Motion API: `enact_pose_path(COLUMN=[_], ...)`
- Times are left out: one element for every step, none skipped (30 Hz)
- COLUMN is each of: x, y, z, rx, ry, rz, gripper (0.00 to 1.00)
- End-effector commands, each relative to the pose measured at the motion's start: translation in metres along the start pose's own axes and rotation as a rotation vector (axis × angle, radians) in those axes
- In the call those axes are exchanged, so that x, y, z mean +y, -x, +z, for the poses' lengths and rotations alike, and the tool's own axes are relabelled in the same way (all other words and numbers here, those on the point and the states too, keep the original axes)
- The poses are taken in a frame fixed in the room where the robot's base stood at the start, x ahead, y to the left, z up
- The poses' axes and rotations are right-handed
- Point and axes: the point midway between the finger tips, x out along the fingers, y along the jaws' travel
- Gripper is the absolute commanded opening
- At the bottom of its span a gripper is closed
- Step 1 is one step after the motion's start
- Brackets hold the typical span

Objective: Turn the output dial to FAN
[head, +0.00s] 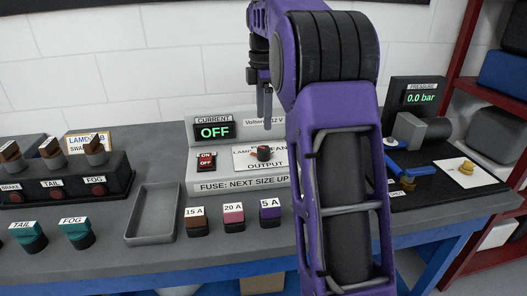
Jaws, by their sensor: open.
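The output dial (264,153) is a small dark knob with a red mark, on a white plate labelled OUTPUT (243,162) on the grey control box. LAMP and part of FAN can be read on the plate; my arm covers its right side. The exact pointing direction of the dial is too small to tell. My gripper (265,117) hangs fingers down above the dial in the picture, apart from it, open and empty. A red ON/OFF switch (206,161) sits left of the dial.
Fuses marked 15 A (196,223), 20 A (233,218) and 5 A (270,216) stand before the box. An empty grey tray (153,237) and a lamp block (70,186) are left.

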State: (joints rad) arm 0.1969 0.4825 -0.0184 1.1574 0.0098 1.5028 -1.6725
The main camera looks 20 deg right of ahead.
Motion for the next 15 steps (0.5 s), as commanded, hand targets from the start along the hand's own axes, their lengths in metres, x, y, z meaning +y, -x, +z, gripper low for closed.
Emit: enact_pose_path(x=[-0.001, -0.001, -0.001, -0.001, -0.001, -0.001, -0.001, -0.001, -0.001, -0.001, -0.001, 0.000, 0.000, 0.000, 0.000], y=[-0.015, -0.022, -0.031, -0.037, -0.044, -0.052, -0.058, -0.063, -0.070, -0.074, -0.079, -0.084, -0.087, -0.090, -0.093], z=[0.000, 0.000, 0.000, 0.000, -0.001, -0.001, -0.001, -0.001, -0.001, -0.001, -0.001, 0.000, 0.000, 0.000, 0.000], rx=[0.000, 0.000, 0.000, 0.000, 0.000, 0.000, 0.000, 0.000, 0.000, 0.000, 0.000, -0.001, -0.001, -0.001, -0.001], ry=[0.000, 0.000, 0.000, 0.000, 0.000, 0.000, 0.000, 0.000, 0.000, 0.000, 0.000, -0.001, -0.001, -0.001, -0.001], rz=[-0.003, -0.003, -0.003, -0.003, -0.003, -0.003, -0.002, -0.003, -0.002, -0.002, -0.002, -0.002, -0.002, -0.002, -0.001], gripper=[0.76, 0.76, 0.76, 0.76, 0.76, 0.76, 0.76, 0.76, 0.76, 0.76, 0.76, 0.76, 0.76, 0.76, 0.76])
